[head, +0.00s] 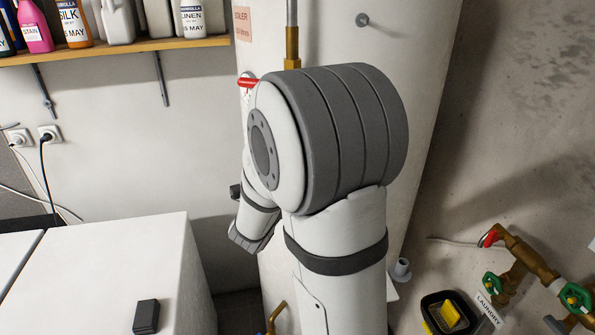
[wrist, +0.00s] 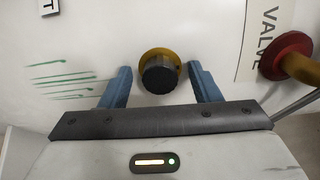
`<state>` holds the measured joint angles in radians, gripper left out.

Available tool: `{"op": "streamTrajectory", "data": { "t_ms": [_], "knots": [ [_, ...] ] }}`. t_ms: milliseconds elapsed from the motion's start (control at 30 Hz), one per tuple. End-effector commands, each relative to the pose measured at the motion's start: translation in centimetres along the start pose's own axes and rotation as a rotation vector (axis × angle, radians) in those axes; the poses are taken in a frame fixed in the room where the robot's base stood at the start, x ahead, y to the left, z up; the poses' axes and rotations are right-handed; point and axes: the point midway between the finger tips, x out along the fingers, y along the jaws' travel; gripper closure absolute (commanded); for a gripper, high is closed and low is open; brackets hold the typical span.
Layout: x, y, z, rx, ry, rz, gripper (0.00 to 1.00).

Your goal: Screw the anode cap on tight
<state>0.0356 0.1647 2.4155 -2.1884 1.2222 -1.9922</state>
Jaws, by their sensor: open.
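In the wrist view the anode cap (wrist: 158,78) is a dark round knob against a brass-coloured collar (wrist: 146,54) on the white wall of the boiler (wrist: 205,35). My gripper (wrist: 160,69) is open. Its two blue fingers stand on either side of the cap, with a visible gap on each side. I cannot tell how far the cap is screwed in. In the head view the boiler (head: 425,40) stands behind my arm, which hides the cap and the gripper's fingers.
A red valve handle (wrist: 286,56) sits close to the right finger, by a VALVE label (wrist: 266,38). Green streaks (wrist: 68,80) mark the boiler at left. The head view shows a shelf of bottles (head: 110,50), a white appliance (head: 110,260) and brass pipework (head: 525,260).

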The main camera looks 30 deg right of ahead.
Motion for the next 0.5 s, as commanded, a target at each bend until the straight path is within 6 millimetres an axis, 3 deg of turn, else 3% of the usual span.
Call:
{"op": "streamTrajectory", "data": {
  "t_ms": [500],
  "knots": [
    [-6.8, 0.1, 0.1, 0.002, -0.004, -0.002, 0.43]
  ]
}}
